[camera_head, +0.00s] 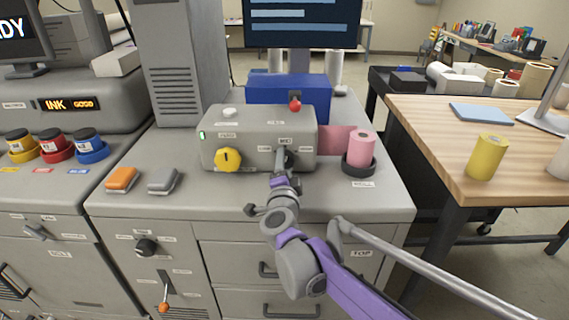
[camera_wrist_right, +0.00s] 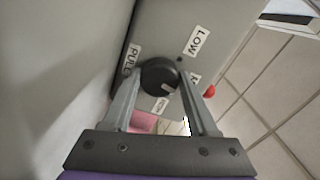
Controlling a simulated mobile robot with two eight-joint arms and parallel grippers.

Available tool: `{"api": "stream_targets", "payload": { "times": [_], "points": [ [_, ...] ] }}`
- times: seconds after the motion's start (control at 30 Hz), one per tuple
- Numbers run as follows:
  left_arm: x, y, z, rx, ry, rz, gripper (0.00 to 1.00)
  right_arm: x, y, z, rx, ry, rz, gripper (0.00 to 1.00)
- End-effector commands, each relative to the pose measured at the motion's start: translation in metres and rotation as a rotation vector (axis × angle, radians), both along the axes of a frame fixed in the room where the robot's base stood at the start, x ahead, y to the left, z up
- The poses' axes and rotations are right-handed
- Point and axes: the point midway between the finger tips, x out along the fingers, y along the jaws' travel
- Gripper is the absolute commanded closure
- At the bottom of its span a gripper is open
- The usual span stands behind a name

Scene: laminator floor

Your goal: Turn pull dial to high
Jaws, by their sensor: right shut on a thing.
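The pull dial (camera_wrist_right: 158,76) is a round black knob on the grey laminator face. In the head view the dial (camera_head: 291,159) is mostly hidden behind my right gripper (camera_head: 284,157). In the right wrist view the two fingers of my right gripper (camera_wrist_right: 160,80) close around the dial from both sides. Labels reading LOW (camera_wrist_right: 197,41) and PULL (camera_wrist_right: 131,59) stand near it, with other labels partly covered by the fingers. I cannot tell which label the dial points to. My left gripper is not in view.
The grey laminator (camera_head: 258,120) also has a yellow knob (camera_head: 228,159) and a red button (camera_head: 295,104). A pink roll (camera_head: 361,148) stands right of it. Orange (camera_head: 122,179) and grey (camera_head: 163,181) blocks lie left on the cabinet top. A wooden table (camera_head: 425,125) is to the right.

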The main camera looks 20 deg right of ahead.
Motion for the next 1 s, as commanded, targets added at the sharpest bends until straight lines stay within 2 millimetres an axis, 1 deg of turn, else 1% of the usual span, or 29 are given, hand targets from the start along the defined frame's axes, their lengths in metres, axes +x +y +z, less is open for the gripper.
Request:
{"api": "stream_targets", "payload": {
  "times": [0.6,0.8,1.0],
  "points": [
    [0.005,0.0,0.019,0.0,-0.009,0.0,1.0,0.001,0.001,0.003,0.546,-0.156,0.002,0.97],
    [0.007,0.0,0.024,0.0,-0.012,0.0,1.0,0.001,0.0,0.003,0.68,-0.195,0.001,0.97],
    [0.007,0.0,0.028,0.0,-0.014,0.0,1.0,0.0,0.0,0.003,0.768,-0.221,0.001,0.97]
  ]
}}
